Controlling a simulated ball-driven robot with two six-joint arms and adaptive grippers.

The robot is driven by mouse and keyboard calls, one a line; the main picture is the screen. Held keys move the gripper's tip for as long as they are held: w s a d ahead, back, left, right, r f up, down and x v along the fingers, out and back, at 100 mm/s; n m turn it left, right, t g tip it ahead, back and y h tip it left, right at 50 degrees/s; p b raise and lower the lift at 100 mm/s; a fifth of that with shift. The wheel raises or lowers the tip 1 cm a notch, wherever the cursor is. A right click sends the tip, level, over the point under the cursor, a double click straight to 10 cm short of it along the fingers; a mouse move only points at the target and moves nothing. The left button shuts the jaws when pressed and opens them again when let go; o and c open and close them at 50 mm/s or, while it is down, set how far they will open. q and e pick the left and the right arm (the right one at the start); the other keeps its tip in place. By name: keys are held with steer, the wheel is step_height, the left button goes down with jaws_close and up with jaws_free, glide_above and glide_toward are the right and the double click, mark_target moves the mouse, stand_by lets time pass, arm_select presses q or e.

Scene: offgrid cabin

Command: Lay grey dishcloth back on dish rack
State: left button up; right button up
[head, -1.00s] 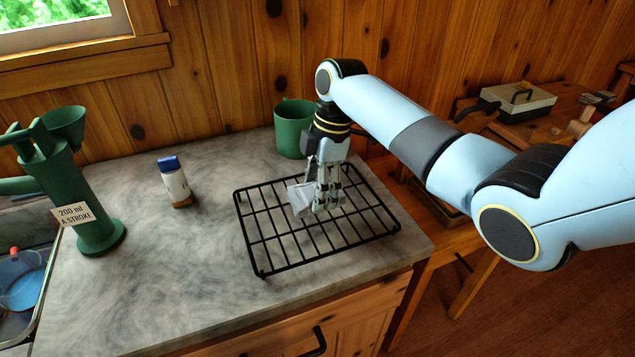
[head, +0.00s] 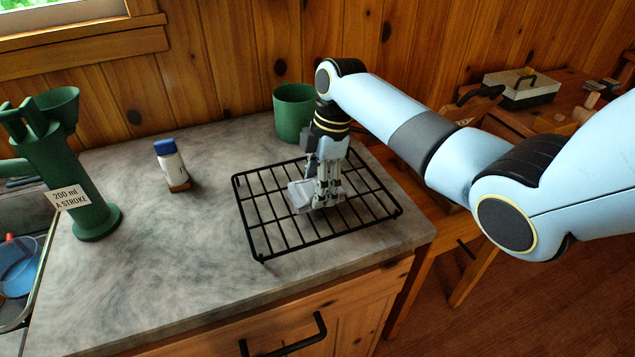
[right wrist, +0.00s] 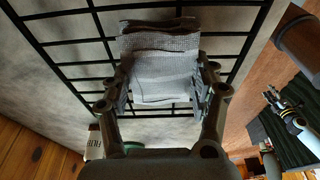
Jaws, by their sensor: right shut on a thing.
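The grey dishcloth (head: 299,196) is folded and sits at the black wire dish rack (head: 262,256), over its middle. The rack lies flat on the stone counter. My right gripper (head: 325,203) points down over the rack and is shut on the cloth. In the right wrist view the cloth (right wrist: 162,62) lies between the two fingers (right wrist: 163,95), with the rack bars behind it. I cannot tell whether the cloth touches the bars. My left gripper is not in view.
A green cup (head: 293,113) stands behind the rack. A bottle with a blue cap (head: 172,165) stands left of it. A green hand pump (head: 88,190) is beside the sink at far left. The counter's front left (head: 150,270) is clear.

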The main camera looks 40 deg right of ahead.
steer(key=shift+f, duration=0.2)
stand_by(0.4)
steer(key=o, duration=1.5)
